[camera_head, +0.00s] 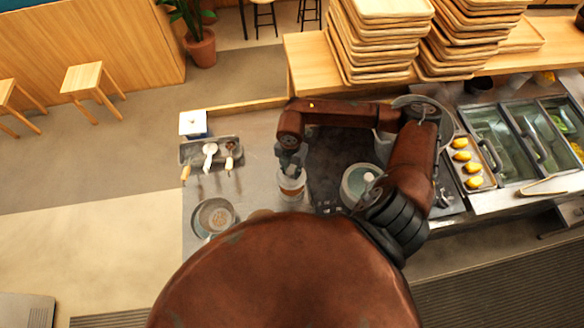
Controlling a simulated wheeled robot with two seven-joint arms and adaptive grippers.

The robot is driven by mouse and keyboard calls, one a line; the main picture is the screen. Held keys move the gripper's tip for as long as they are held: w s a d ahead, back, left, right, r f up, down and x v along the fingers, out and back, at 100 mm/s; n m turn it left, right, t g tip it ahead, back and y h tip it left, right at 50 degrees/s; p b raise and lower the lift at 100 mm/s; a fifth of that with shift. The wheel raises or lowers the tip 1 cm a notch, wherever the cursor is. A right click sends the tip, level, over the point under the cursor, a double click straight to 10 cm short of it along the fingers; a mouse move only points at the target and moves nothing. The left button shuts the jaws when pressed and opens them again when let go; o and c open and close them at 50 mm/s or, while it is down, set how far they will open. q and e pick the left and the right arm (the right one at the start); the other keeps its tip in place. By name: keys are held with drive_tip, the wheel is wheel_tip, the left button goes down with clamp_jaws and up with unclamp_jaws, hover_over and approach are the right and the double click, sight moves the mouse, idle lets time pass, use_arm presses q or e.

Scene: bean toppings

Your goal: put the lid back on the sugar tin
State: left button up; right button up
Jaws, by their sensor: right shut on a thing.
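My right arm reaches across the counter from the right, and its gripper (290,167) points down. The sugar tin (292,190), a small pale container with a brownish band, stands upright on the grey counter directly below the fingers. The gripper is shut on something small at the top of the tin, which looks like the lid. The fingers hide most of it, and I cannot tell whether it touches the rim. My left gripper is not in view.
A tray of utensils (212,152), a white box (193,123) and a round pan (213,217) stand to the left. A pot (351,186) stands right of the tin. Stacked wooden trays (380,40) are behind. Food bins (500,140) and a tray of yellow pieces (474,181) are at right.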

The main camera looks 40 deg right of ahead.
sight(292, 177)
drive_tip(key=shift+d+m, duration=0.1)
drive_tip(key=shift+m, duration=0.3)
drive_tip(key=shift+f, duration=0.2)
drive_tip(key=shift+s+f+b, duration=0.1)
drive_tip(key=shift+f+b, duration=1.55)
drive_tip(key=shift+f, duration=0.75)
drive_tip(key=shift+f+b, duration=0.45)
drive_tip(key=shift+f, duration=0.2)
drive_tip(key=shift+f+b, duration=0.4)
drive_tip(key=shift+b, duration=0.2)
drive_tip(key=o, duration=1.2)
drive_tip(key=shift+o, duration=0.4)
